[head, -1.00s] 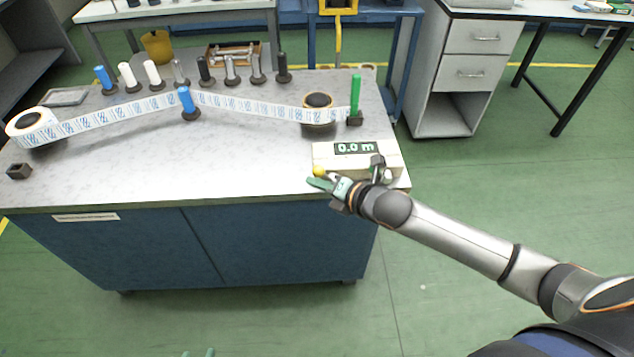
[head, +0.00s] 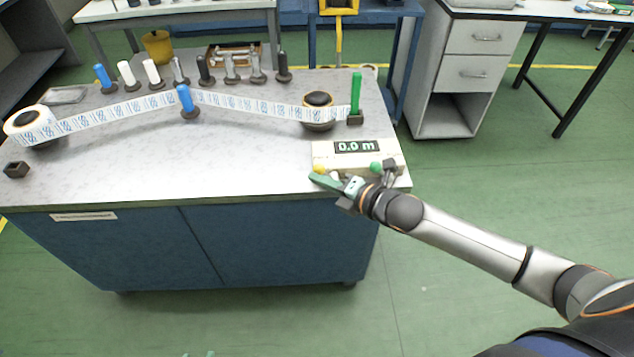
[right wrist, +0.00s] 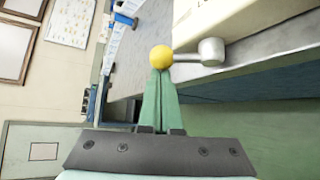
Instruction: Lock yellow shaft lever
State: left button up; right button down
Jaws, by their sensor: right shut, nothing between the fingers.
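The yellow shaft lever shows its round yellow knob (head: 320,169) at the front left of the white counter box in the head view. In the right wrist view, the yellow knob (right wrist: 161,56) sits on a grey arm that runs right to a round pivot (right wrist: 211,50). My right gripper (head: 317,178) has its green fingers together, with the tips right at the knob. In the right wrist view the shut fingertips (right wrist: 161,74) are just below the knob; I cannot tell whether they touch it. Two green tips of my left gripper (head: 197,354) barely show at the bottom edge, apart.
The counter box (head: 345,153) reads 0.0 m, and a green knob (head: 376,167) stands at its right. A printed web runs from the left roll (head: 30,122) past a blue post (head: 186,100) to the right roll (head: 318,108). The table's front middle is clear.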

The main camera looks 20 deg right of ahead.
aim_at(324, 167)
jog(key=d+m+t+y+b, duration=0.1)
jog(key=d+m+t+b, duration=0.1)
jog(key=b, duration=0.1)
jog(key=shift+s+r+y, duration=0.15)
jog(key=shift+r+y, duration=0.1)
jog(key=shift+y, duration=0.15)
jog(key=shift+s+d+m+t+y+b, duration=0.15)
jog(key=shift+d+m+t+y+b, duration=0.35)
jog(key=shift+b, duration=0.5)
jog(key=shift+m+b, duration=0.3)
jog(key=shift+b, duration=0.05)
jog(key=shift+s+d+m+t+b, duration=0.1)
jog(key=shift+d+m+t+b, duration=0.25)
jog(key=shift+m+t+b, duration=0.4)
pick_arm(q)
jog(key=w+d+f+b, duration=0.1)
jog(key=d+f+b, duration=0.2)
jog(key=f+b, duration=0.3)
notch_tip(324, 167, down, 3)
jog(key=shift+w+f+m+h, duration=0.15)
jog(key=shift+f+m+h, duration=0.05)
jog(key=shift+m+h, duration=0.2)
pick_arm(e)
jog(key=d+m+t, duration=0.1)
jog(key=m, duration=0.1)
jog(key=m+t, duration=0.2)
jog(key=s+d+m+t, duration=0.1)
jog(key=m+t, duration=0.1)
jog(key=shift+d+f+m, duration=0.25)
jog(key=shift+d, duration=0.05)
